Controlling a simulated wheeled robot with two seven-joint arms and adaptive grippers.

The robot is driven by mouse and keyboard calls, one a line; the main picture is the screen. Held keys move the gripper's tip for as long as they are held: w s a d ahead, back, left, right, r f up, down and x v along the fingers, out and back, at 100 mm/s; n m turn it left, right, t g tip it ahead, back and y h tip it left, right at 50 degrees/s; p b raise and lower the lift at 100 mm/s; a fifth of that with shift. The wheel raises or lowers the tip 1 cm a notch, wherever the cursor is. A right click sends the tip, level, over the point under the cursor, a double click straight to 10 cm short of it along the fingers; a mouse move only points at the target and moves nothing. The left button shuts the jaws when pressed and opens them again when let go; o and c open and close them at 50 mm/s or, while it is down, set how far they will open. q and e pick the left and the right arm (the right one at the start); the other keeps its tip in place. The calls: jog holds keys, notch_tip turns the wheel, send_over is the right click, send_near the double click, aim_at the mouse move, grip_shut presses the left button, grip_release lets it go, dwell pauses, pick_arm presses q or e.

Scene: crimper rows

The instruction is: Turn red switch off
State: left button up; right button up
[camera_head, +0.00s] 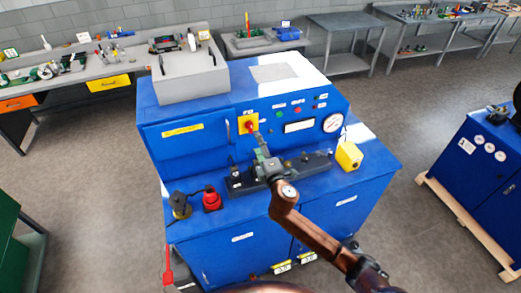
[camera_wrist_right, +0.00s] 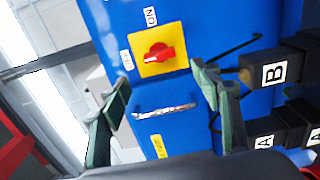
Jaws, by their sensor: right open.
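The red switch (camera_head: 249,126) is a rotary knob on a yellow plate on the front panel of the blue machine (camera_head: 185,145). The red switch (camera_wrist_right: 158,54) shows unobstructed in the wrist view, its grip lying roughly left to right there. An ON label (camera_wrist_right: 150,15) sits above the plate and a second, blurred label (camera_wrist_right: 127,60) at its left. My right gripper (camera_head: 259,143) is just below and in front of the switch. In the wrist view my right gripper (camera_wrist_right: 160,82) has its fingers spread wide, with nothing between them and apart from the knob. My left gripper is not seen.
A black fixture bar (camera_head: 315,163) lies on the machine's ledge beneath my right gripper. A yellow block (camera_head: 348,156) stands to the right, and a red device (camera_head: 211,199) to the left.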

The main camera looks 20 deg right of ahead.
jog(key=s, duration=0.2)
jog(key=shift+s, duration=0.3)
jog(key=shift+d, duration=0.1)
